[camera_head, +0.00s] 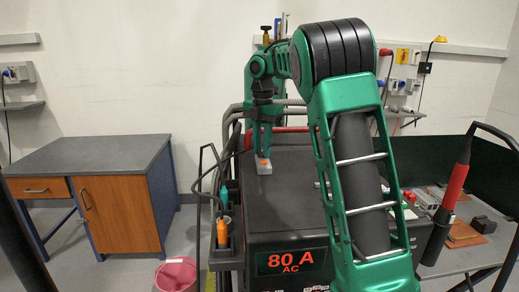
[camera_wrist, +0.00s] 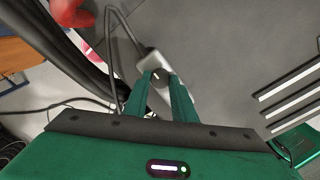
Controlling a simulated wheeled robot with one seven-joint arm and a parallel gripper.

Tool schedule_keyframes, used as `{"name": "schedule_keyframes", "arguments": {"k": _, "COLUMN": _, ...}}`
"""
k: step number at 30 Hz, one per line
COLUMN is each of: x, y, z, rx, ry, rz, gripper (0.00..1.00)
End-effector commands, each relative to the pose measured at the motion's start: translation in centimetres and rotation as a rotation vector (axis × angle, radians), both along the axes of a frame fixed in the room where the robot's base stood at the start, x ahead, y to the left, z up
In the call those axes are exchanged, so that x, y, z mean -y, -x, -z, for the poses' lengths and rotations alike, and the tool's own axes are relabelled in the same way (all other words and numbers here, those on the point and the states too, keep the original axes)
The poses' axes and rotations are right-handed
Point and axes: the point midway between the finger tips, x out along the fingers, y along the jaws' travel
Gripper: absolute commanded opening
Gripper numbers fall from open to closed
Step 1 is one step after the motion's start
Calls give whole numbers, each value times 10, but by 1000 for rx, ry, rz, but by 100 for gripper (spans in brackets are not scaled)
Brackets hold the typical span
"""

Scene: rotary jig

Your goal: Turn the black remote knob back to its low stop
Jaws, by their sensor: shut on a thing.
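The remote is a small light grey box (camera_head: 265,168) on the dark top of the welding machine; it also shows in the wrist view (camera_wrist: 153,60). Its dark round knob (camera_wrist: 158,77) has a pale pointer mark and sits between my green fingertips. My gripper (camera_wrist: 161,86) points down at the remote and is shut on the knob. In the head view my gripper (camera_head: 262,150) hides most of the knob, and a small orange patch shows at the fingertips.
The welding machine's black top (camera_head: 300,190) is mostly clear around the remote. A holder with tools (camera_head: 223,230) and cables hang on its left side. A workbench (camera_head: 95,155) stands at left, and a pink bucket (camera_head: 176,275) is on the floor. A bench with parts (camera_head: 465,255) is at right.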

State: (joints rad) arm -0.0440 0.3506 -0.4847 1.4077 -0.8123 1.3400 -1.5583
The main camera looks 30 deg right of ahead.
Motion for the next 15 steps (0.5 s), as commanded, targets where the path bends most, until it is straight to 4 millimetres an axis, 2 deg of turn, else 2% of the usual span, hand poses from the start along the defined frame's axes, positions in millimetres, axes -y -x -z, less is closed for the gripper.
{"name": "schedule_keyframes", "arguments": {"k": 15, "x": 0, "y": 0, "z": 0, "rx": 1, "ry": 0, "rz": -33, "gripper": 1}}
